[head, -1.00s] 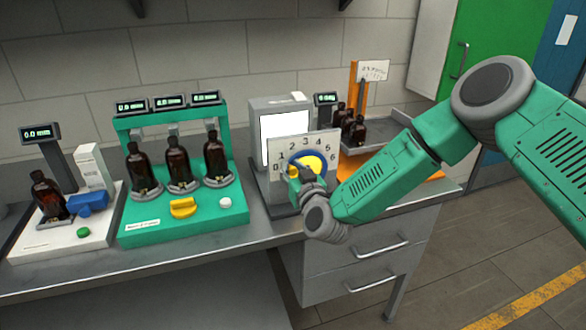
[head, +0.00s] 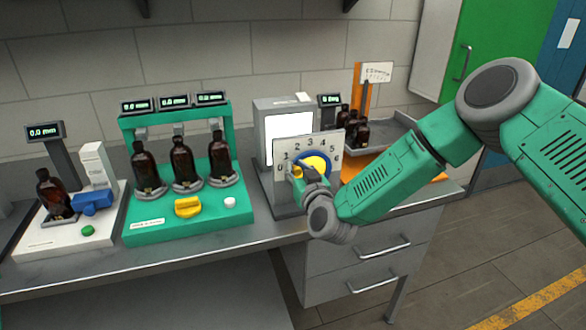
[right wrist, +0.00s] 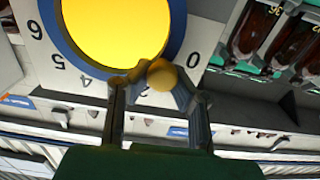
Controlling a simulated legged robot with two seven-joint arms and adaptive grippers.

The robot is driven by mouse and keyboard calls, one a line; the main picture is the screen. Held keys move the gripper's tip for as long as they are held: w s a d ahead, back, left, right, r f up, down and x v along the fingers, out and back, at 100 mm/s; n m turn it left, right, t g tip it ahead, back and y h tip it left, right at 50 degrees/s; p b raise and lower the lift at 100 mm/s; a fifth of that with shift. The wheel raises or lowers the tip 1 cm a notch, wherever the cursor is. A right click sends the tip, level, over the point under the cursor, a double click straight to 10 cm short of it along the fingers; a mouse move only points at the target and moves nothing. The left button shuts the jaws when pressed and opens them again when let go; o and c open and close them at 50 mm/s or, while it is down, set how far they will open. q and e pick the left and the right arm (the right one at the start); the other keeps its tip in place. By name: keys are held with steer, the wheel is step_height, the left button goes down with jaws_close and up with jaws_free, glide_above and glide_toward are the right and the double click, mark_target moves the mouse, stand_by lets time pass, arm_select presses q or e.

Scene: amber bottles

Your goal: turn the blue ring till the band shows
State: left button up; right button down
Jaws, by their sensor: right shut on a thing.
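The blue ring (head: 297,160) surrounds a yellow disc (head: 318,163) on a white panel (head: 284,158) numbered 0 to 6. In the right wrist view the blue ring (right wrist: 178,32) and yellow disc (right wrist: 110,30) fill the upper left. My right gripper (head: 300,173) is at the ring's lower left, near the 0. In the right wrist view its fingers (right wrist: 155,88) are shut on a small tan knob (right wrist: 162,74) at the ring's edge. They hide part of the panel. The white screen (head: 290,142) behind the panel looks blank. My left gripper is out of view.
Left of the dial stands a green stand (head: 238,209) with several amber bottles and a yellow knob (head: 188,207). Further left is a white base (head: 45,244) with one bottle (head: 52,194). More bottles (head: 357,131) stand behind my right arm. The front table edge (head: 180,259) is clear.

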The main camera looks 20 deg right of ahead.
steer(key=c, duration=1.6)
jaws_free()
steer(key=shift+d+f, duration=0.3)
steer(key=shift+d, duration=0.2)
steer(key=shift+c, duration=0.2)
steer(key=o, duration=0.3)
steer(key=shift+d, duration=0.1)
steer(key=shift+a+r, duration=0.15)
steer(key=shift+a, duration=0.15)
steer(key=shift+s+a, duration=0.15)
steer(key=shift+s, duration=0.35)
steer(key=s, duration=1.1)
steer(key=shift+d, duration=0.3)
